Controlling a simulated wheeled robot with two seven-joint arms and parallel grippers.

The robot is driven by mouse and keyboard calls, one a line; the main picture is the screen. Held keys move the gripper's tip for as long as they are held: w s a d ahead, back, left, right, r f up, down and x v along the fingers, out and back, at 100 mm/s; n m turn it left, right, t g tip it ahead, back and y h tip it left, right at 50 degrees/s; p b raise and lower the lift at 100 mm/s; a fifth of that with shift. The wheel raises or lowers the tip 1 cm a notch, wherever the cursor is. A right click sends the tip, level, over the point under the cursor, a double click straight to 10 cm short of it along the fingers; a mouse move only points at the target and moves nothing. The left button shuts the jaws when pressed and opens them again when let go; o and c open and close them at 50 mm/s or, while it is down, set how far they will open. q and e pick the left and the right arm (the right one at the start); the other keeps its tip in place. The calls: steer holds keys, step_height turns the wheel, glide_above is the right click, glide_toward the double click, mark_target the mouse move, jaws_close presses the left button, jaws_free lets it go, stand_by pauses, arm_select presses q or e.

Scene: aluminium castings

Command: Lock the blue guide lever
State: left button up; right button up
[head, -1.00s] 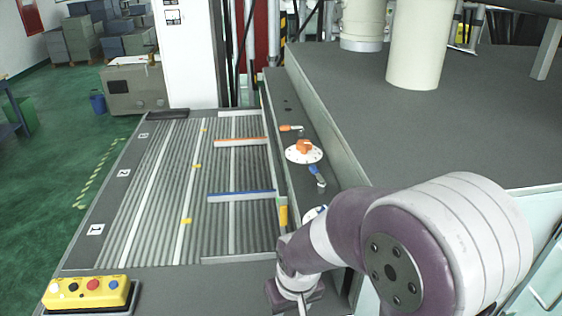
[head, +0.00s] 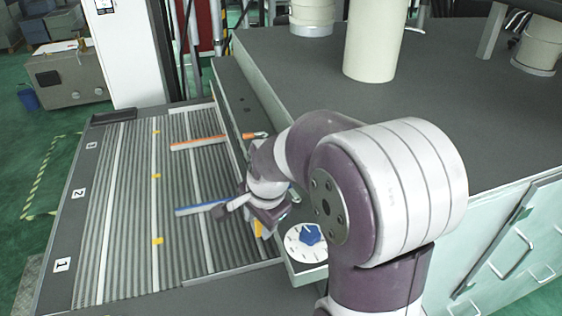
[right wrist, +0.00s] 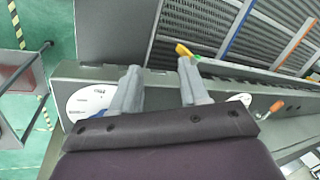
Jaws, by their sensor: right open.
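The blue guide lever is mostly hidden behind my right wrist in the head view; only a small blue patch shows beside it, and I cannot tell its angle. The blue guide bar (head: 203,208) lies across the ribbed bed. My right gripper (head: 244,207) is over the ledge near the inner end of that bar. In the right wrist view my right gripper (right wrist: 157,82) is open, its two fingers apart with no object visible between them. The blue guide bar (right wrist: 237,25) is beyond the fingers there. My left gripper is not in view.
A white dial with a blue knob (head: 311,234) sits on the ledge nearer me. The orange lever (head: 255,136) and orange guide bar (head: 198,143) lie farther off. A yellow tag (right wrist: 183,50) shows near the fingertips. A raised grey tabletop (head: 300,75) borders the ledge on the right.

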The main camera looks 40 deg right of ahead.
steer(key=d+r+m+t, duration=0.1)
steer(key=d+r+m, duration=0.7)
steer(key=m, duration=0.5)
step_height(320, 180, up, 4)
steer(key=m, duration=0.8)
glide_above(291, 193)
steer(key=s, duration=0.3)
steer(key=x, duration=0.8)
steer(key=w+x, duration=0.1)
steer(key=x, duration=0.3)
steer(key=shift+w+d+r+p, duration=0.1)
steer(key=shift+d+r+p, duration=0.05)
steer(key=shift+d+p, duration=0.25)
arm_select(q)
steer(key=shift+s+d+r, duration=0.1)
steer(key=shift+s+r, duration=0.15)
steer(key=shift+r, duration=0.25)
arm_select(e)
steer(key=shift+t, duration=0.3)
steer(key=shift+a, duration=0.1)
jaws_close()
